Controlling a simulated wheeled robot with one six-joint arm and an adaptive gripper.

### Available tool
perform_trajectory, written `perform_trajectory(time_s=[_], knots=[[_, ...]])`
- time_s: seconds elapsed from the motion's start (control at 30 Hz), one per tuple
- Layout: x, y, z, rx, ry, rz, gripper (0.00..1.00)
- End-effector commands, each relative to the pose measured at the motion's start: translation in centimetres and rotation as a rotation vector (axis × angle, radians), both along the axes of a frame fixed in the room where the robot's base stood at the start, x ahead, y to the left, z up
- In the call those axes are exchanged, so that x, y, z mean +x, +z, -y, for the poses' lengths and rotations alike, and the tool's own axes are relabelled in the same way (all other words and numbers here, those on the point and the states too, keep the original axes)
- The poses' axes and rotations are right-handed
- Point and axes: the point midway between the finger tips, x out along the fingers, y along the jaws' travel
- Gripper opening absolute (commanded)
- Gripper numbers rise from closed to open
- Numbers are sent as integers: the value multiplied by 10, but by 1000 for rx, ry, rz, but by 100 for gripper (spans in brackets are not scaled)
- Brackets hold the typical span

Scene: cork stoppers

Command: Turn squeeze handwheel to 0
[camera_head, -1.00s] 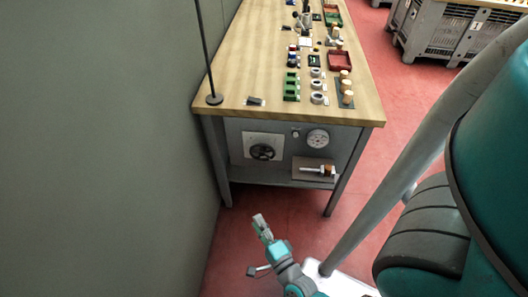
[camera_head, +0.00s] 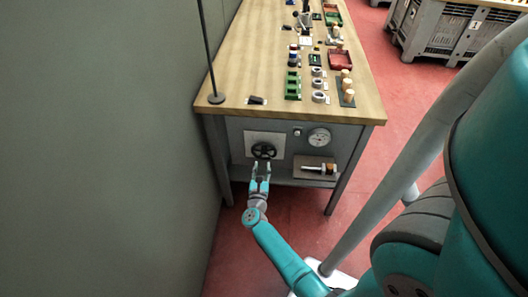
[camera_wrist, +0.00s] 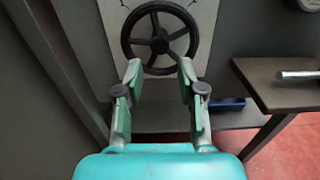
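The black handwheel (camera_head: 264,150) sits on a pale square plate (camera_head: 279,139) on the front panel below the table top. In the wrist view the handwheel (camera_wrist: 160,42) has a round rim, spokes and a hub, with pale plate (camera_wrist: 205,20) behind it. My gripper (camera_head: 262,165) is just below and in front of the wheel. In the wrist view my gripper (camera_wrist: 158,66) is open, its two fingers apart on either side of the wheel's lower rim. I cannot tell whether a finger touches the rim. No number or pointer for the wheel is readable.
A round white gauge (camera_head: 319,138) is on the panel right of the wheel. A small shelf (camera_head: 302,172) with a metal-rod tool (camera_head: 318,168) stands out at right. The table top (camera_head: 240,70) holds several small items. A grey wall (camera_head: 100,150) is close at left.

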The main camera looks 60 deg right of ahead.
Motion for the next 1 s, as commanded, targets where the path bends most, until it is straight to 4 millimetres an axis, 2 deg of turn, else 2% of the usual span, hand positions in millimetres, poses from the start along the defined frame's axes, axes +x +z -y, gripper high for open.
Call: perform_trajectory(time_s=[0.3, 0.5, 0.7, 0.93, 0.97, 1.0], knots=[[21, 0, 53, -2, -2, -1, 39], [31, 1, 75, -2, 0, -2, 39], [34, 0, 82, -2, 2, -3, 39], [34, 0, 82, -2, 2, -3, 39], [34, 0, 82, -2, 2, -3, 34], [34, 0, 82, -2, 2, -3, 24]])
